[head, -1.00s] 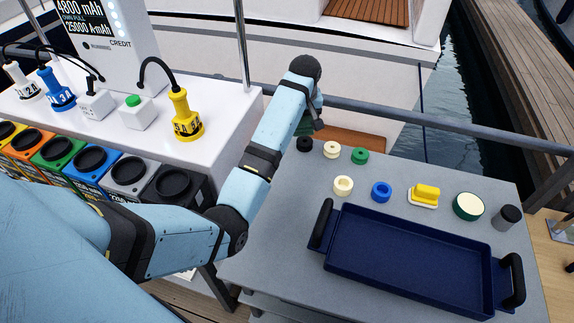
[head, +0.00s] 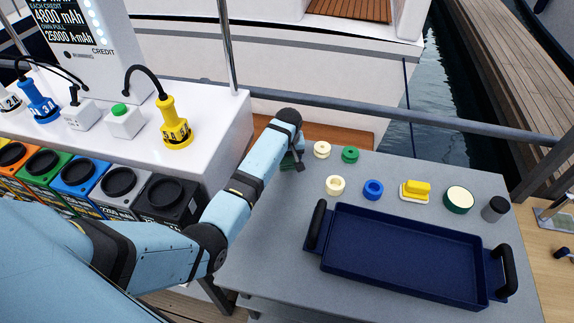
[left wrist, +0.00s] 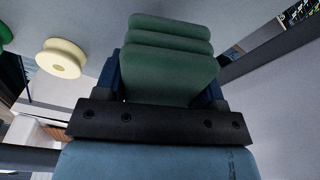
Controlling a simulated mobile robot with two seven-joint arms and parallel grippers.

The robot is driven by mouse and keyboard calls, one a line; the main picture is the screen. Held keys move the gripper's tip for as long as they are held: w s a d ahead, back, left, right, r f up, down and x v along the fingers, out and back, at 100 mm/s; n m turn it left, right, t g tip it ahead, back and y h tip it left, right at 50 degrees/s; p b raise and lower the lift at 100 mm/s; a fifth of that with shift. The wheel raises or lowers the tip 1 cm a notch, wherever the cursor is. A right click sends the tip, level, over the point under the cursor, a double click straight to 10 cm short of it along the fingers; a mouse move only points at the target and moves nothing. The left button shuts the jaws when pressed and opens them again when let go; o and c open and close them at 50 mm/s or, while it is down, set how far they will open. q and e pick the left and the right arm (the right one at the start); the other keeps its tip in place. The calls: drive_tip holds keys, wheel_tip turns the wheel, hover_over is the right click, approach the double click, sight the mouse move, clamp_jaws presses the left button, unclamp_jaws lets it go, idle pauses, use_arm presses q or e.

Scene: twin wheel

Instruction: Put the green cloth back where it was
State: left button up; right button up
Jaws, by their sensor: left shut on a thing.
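The green cloth (left wrist: 172,75) is folded into several thick layers and sits between the fingers of my left gripper in the left wrist view. My left gripper (head: 292,162) is shut on it at the far left corner of the grey table (head: 262,245). In the head view only a small green bit of the cloth (head: 288,159) shows beside the gripper; my arm hides the rest. I cannot tell whether the cloth touches the table top. My right gripper is not in view.
A cream spool (head: 321,149) and a green spool (head: 350,154) stand right of the gripper. A cream ring (head: 335,186), blue ring (head: 373,189), yellow brush (head: 416,190), round tin (head: 459,200) and dark cylinder (head: 495,209) line up behind a blue tray (head: 400,258). A white charging counter (head: 215,120) stands left.

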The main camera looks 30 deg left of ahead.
use_arm(q)
drive_tip(key=shift+f, duration=2.45)
drive_tip(key=shift+f, duration=0.15)
drive_tip(key=o, duration=1.1)
drive_tip(key=shift+c, duration=0.2)
